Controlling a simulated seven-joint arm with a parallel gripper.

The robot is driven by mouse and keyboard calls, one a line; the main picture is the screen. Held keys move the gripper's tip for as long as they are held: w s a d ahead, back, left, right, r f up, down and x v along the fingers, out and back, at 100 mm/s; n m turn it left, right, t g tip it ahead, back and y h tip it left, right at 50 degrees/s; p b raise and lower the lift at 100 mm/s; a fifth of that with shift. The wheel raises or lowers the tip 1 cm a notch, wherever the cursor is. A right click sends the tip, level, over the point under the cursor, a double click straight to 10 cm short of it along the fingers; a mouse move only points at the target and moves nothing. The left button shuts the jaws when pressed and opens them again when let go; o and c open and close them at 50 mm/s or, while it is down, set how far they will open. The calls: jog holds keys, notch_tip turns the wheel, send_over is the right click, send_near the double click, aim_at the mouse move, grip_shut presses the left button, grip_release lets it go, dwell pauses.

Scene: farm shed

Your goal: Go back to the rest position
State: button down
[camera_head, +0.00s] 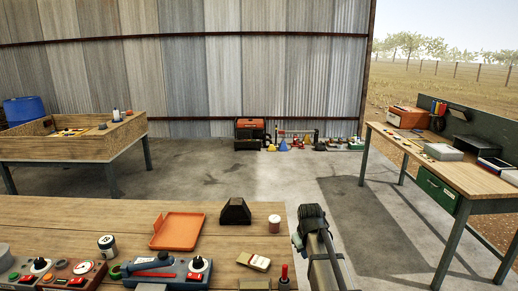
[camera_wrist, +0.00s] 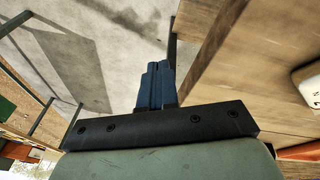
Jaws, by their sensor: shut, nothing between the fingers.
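My gripper (camera_wrist: 156,72) shows in the wrist view with its two blue fingers pressed together and nothing between them. The fingers are over the strip of concrete floor beside the edge of a wooden table. In the head view my grey-green arm rises at the right end of the near wooden table (camera_head: 215,215). I cannot make out the fingertips there.
On the near table are an orange tray (camera_head: 177,231), a black wedge-shaped block (camera_head: 235,211), a small cup (camera_head: 274,224), a lidded jar (camera_head: 107,246), a cream box (camera_head: 254,261), a red-handled screwdriver (camera_head: 284,277) and control boxes (camera_head: 160,268). Open floor separates it from the right workbench (camera_head: 480,183).

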jog(key=d+f+m+h, duration=0.1)
jog(key=d+f+m, duration=0.1)
jog(key=d+f, duration=0.45)
jog(key=s+a+f+m+g, duration=0.1)
jog(key=s+f+g, duration=0.1)
jog(key=s+f, duration=0.65)
jog(key=s+f+g, duration=0.2)
jog(key=s+f, duration=0.4)
jog(key=f, duration=0.5)
jog(key=s+a+f+g, duration=0.1)
jog(key=s+f+g, duration=0.1)
jog(key=s+f, duration=0.4)
jog(key=s+a+f+m+g+y, duration=0.1)
jog(key=s+f, duration=0.4)
jog(key=s, duration=1.2)
jog(key=s+a+f+g, duration=0.2)
jog(key=s+f, duration=0.4)
jog(key=s, duration=0.5)
jog(key=shift+s+a+f+g+y, duration=0.3)
jog(key=shift+s+a+g, duration=0.05)
jog(key=shift+g, duration=0.05)
jog(key=shift+w+d+m, duration=0.1)
jog(key=shift+m, duration=0.2)
